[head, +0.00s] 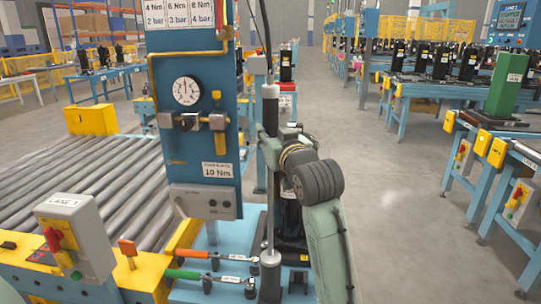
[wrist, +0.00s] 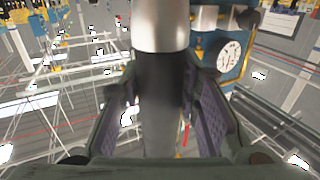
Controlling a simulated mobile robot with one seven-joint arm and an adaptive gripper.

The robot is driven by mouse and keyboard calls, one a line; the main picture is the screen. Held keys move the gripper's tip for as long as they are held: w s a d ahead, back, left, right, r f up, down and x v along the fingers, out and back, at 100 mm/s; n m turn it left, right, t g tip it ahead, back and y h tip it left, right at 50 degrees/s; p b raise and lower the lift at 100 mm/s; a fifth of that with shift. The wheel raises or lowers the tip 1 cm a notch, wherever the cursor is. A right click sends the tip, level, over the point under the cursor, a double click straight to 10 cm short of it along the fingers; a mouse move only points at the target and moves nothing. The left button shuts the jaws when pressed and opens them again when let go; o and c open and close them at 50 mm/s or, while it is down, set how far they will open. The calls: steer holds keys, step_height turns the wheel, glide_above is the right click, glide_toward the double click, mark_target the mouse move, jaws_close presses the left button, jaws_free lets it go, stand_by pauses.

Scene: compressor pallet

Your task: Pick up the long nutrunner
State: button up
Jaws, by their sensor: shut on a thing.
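The long nutrunner (head: 270,115) stands upright in the head view, a tall thin tool with a silver top, a dark section and a long rod below. A cable rises from its top. My gripper (head: 272,148) is around its upper body, with my arm coming in from the right. In the wrist view the nutrunner (wrist: 160,95) runs between the two fingers of my gripper (wrist: 160,110), silver above and dark below. The fingers are shut on it. The tool's lower end is by the blue bench, and I cannot tell whether it touches anything there.
A blue column with a gauge (head: 187,91) and a 10 Nm label stands close on the left. Two short tools (head: 196,275) lie on the blue bench. A black compressor (head: 292,215) is behind my gripper. A roller conveyor (head: 60,180) is left; open floor (head: 400,210) is right.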

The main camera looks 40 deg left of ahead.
jaws_close()
stand_by(0.3)
steer(key=shift+r, duration=0.2)
steer(key=shift+r, duration=0.1)
